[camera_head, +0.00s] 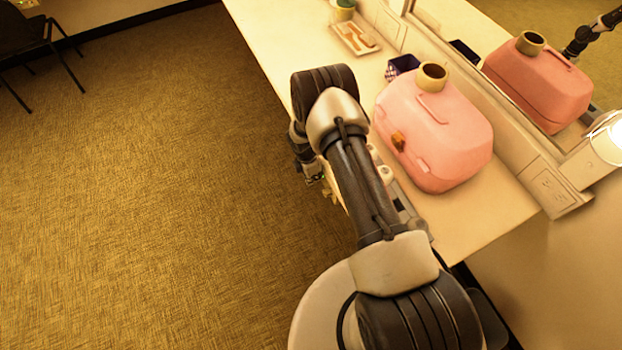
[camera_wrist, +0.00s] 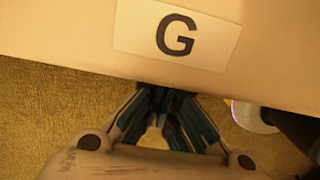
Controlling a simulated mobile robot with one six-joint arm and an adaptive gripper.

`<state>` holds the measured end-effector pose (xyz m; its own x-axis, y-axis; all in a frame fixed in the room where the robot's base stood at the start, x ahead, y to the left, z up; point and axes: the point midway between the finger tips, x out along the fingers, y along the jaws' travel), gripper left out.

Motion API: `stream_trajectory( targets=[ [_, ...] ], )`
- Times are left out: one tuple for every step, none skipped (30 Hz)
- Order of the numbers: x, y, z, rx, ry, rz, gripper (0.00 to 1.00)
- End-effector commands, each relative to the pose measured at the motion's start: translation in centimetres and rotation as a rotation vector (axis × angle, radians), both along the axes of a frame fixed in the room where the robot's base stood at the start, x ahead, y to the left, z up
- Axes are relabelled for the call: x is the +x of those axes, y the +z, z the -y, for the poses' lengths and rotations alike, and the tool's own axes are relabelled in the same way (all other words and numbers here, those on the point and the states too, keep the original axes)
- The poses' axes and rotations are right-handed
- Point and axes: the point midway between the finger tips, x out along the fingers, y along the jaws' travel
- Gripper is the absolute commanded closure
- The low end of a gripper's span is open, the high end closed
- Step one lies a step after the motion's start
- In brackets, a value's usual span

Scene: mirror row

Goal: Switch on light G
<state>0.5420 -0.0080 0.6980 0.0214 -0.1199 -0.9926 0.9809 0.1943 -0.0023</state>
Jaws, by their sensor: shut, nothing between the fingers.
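A white label with a black letter G (camera_wrist: 177,34) is fixed to a pale panel (camera_wrist: 60,30) at the top of the wrist view. My gripper (camera_wrist: 168,98) is shut and empty, with its dark fingertips close to the panel's lower edge, below the label. The tips partly pass out of sight at that edge, and I cannot tell whether they touch anything. No switch shows clearly. In the head view my arm reaches along the front edge of the counter (camera_head: 495,222) and mostly hides my gripper.
A lit lamp (camera_head: 607,138) is at the mirror's right end. A tray (camera_head: 355,38) and a dark blue box (camera_head: 403,66) lie farther back.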

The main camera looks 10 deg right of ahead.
Motion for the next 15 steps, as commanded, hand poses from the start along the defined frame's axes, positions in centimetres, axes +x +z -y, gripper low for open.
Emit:
stream_trajectory(
  targets=[
    [0.1, 0.2, 0.0, 0.000, 0.000, 0.002, 1.00],
    [0.1, 0.3, 0.0, 0.000, 0.000, 0.002, 1.00],
    [0.1, 0.3, 0.0, 0.001, 0.000, 0.003, 1.00],
    [0.1, 0.3, 0.0, 0.001, 0.000, 0.003, 1.00],
    [0.1, 0.3, 0.0, 0.000, 0.000, 0.003, 1.00],
    [0.1, 0.4, 0.0, 0.000, 0.000, 0.003, 1.00],
    [0.1, 0.5, 0.0, 0.000, 0.000, 0.003, 1.00],
    [0.1, 0.6, 0.0, 0.000, 0.000, 0.003, 1.00],
    [0.1, 0.7, 0.0, 0.000, 0.000, 0.003, 1.00],
    [0.1, 0.9, 0.0, 0.000, 0.000, 0.003, 1.00],
    [0.1, 1.0, 0.0, 0.000, 0.000, 0.003, 1.00],
    [0.1, 1.2, 0.0, 0.000, 0.000, 0.003, 1.00],
    [0.1, 1.4, 0.0, 0.000, 0.000, 0.003, 1.00],
    [0.1, 1.5, 0.0, 0.000, 0.000, 0.003, 1.00],
    [0.1, 1.7, 0.0, 0.000, 0.000, 0.002, 1.00]
  ],
)
